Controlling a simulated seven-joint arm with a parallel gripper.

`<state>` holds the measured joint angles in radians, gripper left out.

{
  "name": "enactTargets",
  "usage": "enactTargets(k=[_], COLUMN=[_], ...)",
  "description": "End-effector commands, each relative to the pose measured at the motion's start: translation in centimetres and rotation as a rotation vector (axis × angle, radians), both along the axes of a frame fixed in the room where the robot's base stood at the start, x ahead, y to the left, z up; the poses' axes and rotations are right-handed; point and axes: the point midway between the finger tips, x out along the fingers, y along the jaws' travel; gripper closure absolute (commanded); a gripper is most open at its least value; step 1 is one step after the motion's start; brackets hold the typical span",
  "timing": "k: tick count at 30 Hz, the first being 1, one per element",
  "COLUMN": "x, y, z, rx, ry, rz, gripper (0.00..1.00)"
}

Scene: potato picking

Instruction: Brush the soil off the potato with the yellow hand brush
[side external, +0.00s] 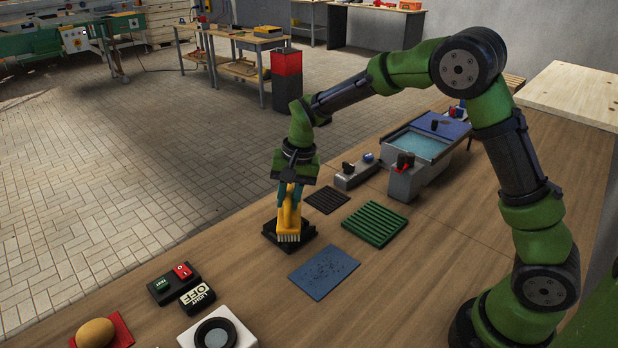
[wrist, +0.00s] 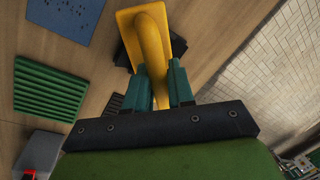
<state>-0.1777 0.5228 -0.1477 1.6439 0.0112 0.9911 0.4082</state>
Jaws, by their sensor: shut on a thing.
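My gripper (side external: 289,190) is shut on the yellow hand brush (side external: 289,219), with its pale bristles facing down. The brush is at a square black holder (side external: 272,236); I cannot tell whether it rests in it or hangs just above. In the wrist view the two teal fingers (wrist: 161,88) close on the handle of the yellow brush (wrist: 147,30). A brown potato (side external: 95,333) lies on a red mat (side external: 124,335) at the bottom left, well apart from the gripper. Soil on the potato is too small to make out.
A speckled blue mat (side external: 324,272), a ribbed green mat (side external: 374,223) and a dark mat (side external: 327,200) lie near the brush. Between brush and potato stand a switch box (side external: 173,283), a light sign (side external: 197,296) and a white block (side external: 240,338). A water basin (side external: 418,145) stands behind.

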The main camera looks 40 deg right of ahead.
Motion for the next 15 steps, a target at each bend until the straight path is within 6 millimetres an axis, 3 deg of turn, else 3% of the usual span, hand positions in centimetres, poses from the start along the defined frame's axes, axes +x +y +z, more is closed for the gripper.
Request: enactTargets(k=[15], x=[-1.4], y=[1.3], z=[-0.2], rx=[0.001], ry=[0.002], rz=[-0.001], gripper=[1.0])
